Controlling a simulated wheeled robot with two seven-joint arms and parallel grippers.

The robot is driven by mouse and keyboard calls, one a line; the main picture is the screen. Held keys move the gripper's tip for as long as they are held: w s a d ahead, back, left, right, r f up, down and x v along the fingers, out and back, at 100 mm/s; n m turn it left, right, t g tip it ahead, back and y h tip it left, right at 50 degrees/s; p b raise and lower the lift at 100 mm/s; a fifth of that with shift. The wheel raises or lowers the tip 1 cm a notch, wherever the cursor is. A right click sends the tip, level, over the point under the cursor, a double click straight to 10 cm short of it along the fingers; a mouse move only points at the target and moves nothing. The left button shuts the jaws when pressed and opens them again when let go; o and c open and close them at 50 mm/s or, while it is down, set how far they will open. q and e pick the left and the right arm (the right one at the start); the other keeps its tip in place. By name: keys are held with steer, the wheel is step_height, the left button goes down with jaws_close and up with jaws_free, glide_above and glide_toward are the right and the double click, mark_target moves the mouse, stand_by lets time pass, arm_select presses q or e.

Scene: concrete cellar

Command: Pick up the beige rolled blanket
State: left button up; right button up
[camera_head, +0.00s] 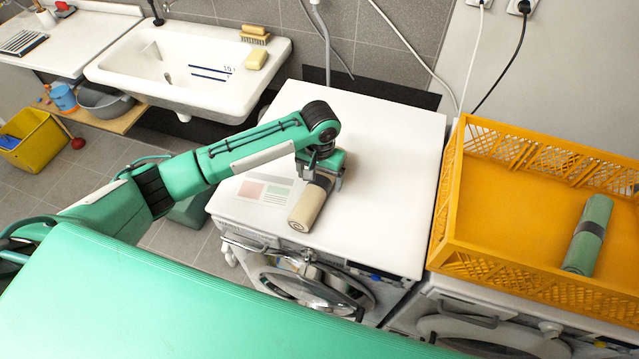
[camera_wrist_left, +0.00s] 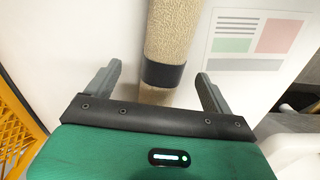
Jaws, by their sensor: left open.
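The beige rolled blanket (camera_head: 308,207) lies on the white top of a washing machine (camera_head: 395,190), with a dark band around it. My left gripper (camera_head: 322,176) is over the blanket's far part, near the band. In the left wrist view the blanket (camera_wrist_left: 170,35) runs up between the two fingers of my left gripper (camera_wrist_left: 160,85). The fingers stand open, one on each side, with gaps between them and the blanket. My right gripper is not in view.
An orange crate (camera_head: 445,205) on the right holds a green rolled blanket (camera_head: 588,235). A printed sheet (camera_head: 262,190) lies left of the beige blanket. A white sink (camera_head: 190,70) stands at the back left. The machine top's right side is clear.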

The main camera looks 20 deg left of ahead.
mark_target(318, 183)
arm_select(q)
step_height(318, 183, down, 2)
steer(key=shift+s+a+p, duration=0.1)
steer(key=shift+a+p, duration=0.05)
steer(key=shift+p, duration=0.5)
step_height(318, 183, down, 3)
steer(key=shift+a+f+p, duration=0.1)
steer(key=shift+f+p, duration=0.1)
steer(key=shift+p, duration=0.25)
steer(key=shift+f, duration=0.15)
steer(key=c, duration=1.3)
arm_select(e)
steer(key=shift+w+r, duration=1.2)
